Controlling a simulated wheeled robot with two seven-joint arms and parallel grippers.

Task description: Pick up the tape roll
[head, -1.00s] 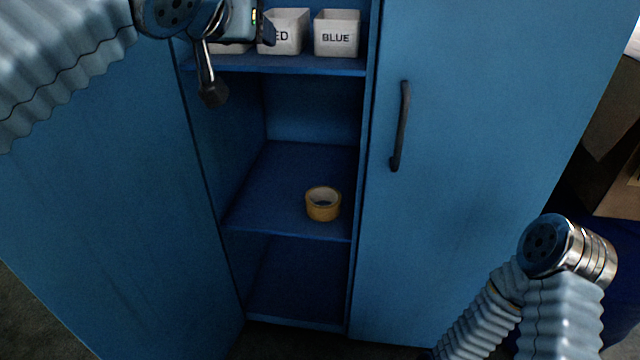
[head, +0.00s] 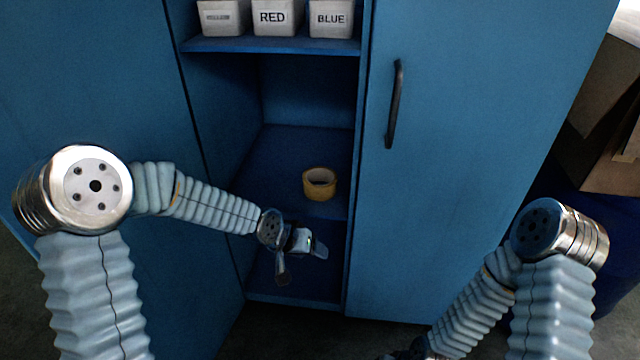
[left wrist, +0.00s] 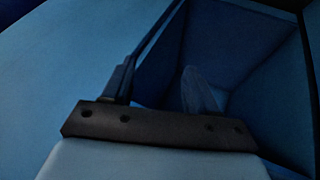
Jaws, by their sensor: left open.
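The tape roll (head: 320,184), a yellow-tan ring, lies flat on the cabinet's middle shelf (head: 275,165), near its front right. My left gripper (head: 301,265) is open and empty, its fingers apart, in front of the cabinet opening, below and slightly left of the roll and not touching it. In the left wrist view both fingers (left wrist: 155,90) point towards the blue cabinet interior, and the roll does not show there. My right arm ends at the bottom edge of the head view, and its fingers cannot be made out.
The upper shelf (head: 280,44) holds white bins, one labelled RED (head: 275,17) and one labelled BLUE (head: 331,18). A blue door with a dark handle (head: 394,104) is on the right. Another blue panel (head: 90,90) is on the left. Brown boxes (head: 600,130) stand far right.

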